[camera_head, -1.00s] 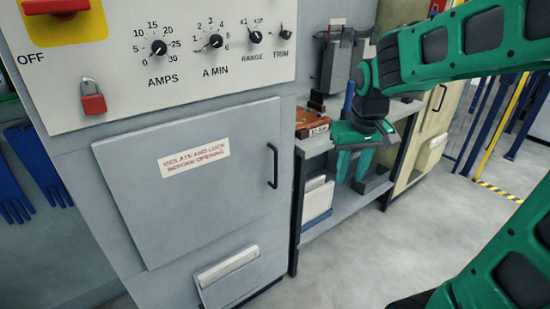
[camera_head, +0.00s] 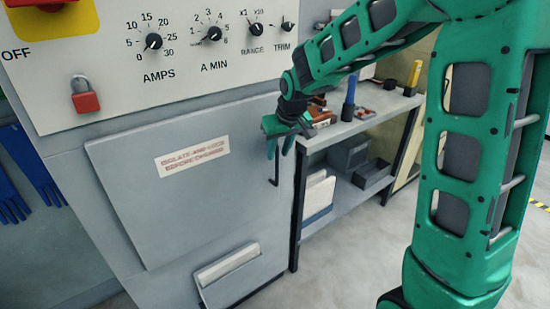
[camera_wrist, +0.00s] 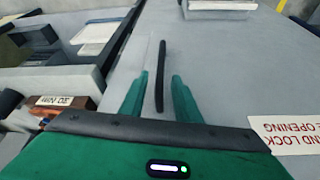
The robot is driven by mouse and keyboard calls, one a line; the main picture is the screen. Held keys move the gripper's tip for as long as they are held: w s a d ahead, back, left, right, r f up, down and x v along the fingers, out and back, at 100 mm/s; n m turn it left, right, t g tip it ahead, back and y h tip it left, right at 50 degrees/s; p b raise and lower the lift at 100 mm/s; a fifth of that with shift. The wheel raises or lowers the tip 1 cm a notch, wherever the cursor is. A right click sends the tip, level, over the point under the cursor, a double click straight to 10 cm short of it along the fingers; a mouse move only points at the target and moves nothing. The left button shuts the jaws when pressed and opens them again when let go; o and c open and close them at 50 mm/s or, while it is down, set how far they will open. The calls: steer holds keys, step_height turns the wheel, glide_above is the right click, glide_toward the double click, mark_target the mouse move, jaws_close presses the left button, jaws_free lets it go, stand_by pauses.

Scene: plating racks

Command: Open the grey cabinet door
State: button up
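The grey cabinet door (camera_head: 215,205) is shut flush in the cabinet front, with a white label in red letters (camera_head: 192,158). Its black bar handle (camera_head: 275,168) is upright near the door's right edge, its upper part hidden by my gripper. My green gripper (camera_head: 279,152) is at the handle's upper end. In the wrist view my gripper (camera_wrist: 159,88) has its two fingers apart, and the black handle (camera_wrist: 161,75) lies between them. A gap shows on both sides of the handle. I cannot tell whether the fingers reach past its depth.
A red padlock (camera_head: 84,95) hangs on the control panel (camera_head: 110,60) above the door. A paper holder (camera_head: 228,275) is below it. A workbench (camera_head: 350,128) with tools stands close to the right. Blue gloves (camera_head: 25,170) hang at left.

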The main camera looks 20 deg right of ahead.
mark_target(278, 154)
steer(key=shift+x, duration=1.65)
jaws_close()
steer(key=shift+s, duration=0.1)
